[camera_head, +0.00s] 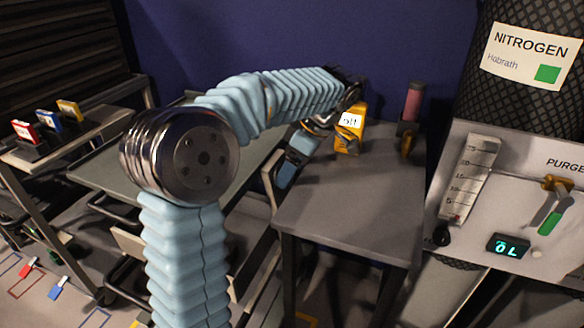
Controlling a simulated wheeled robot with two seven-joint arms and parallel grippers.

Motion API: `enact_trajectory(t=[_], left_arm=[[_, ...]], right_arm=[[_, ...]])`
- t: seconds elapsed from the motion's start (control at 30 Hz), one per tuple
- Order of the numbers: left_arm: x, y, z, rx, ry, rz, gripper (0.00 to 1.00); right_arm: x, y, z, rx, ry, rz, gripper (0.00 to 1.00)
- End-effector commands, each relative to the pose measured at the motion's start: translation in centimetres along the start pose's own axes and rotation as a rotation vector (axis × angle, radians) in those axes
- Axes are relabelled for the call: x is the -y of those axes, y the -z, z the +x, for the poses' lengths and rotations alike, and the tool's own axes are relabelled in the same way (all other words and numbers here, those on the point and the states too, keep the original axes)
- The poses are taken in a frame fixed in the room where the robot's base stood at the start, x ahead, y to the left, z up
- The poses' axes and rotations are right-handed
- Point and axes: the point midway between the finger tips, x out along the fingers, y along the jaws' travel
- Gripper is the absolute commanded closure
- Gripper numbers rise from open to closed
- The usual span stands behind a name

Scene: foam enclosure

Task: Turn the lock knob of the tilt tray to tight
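The tilt tray appears to be the flat grey-green panel (103,174) behind my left arm; the arm covers much of it. I cannot make out its lock knob; it may be hidden behind my arm or hand. My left arm rises from the bottom, bends at a large metal joint and reaches right. Its wrist folds back down and left, so the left gripper (286,180) hangs between the tray's right side and the grey table. I cannot see whether its fingers are apart, or whether they touch anything. My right gripper is not in view.
The grey table (345,200) holds a yellow block (347,140) with a white label, close to my wrist, and a pink-topped item (413,102). Red, blue and yellow tagged items (48,121) sit on the left rack.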

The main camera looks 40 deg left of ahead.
Motion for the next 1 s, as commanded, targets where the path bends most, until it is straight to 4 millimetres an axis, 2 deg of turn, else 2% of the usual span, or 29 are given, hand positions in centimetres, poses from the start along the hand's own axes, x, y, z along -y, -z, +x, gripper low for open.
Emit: enact_trajectory(t=[0.27, 0.37, 0.7, 0.8, 1.0], left_arm=[[0.0, 0.0, -0.6, 0.000, 0.000, 0.001, 0.31], [-0.1, 0.0, -2.0, 0.000, -0.001, 0.001, 0.31], [-0.1, -0.1, -10.2, 0.000, -0.003, -0.001, 0.31], [-0.1, -0.1, -11.9, -0.001, -0.002, 0.000, 0.31], [-0.1, -0.1, -13.6, -0.001, -0.001, -0.001, 0.31]], right_arm=[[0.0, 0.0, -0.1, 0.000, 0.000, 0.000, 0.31], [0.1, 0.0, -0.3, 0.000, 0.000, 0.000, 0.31], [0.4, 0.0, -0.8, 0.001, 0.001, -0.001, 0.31], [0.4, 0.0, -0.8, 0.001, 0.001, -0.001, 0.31], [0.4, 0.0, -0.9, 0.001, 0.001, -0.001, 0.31]])
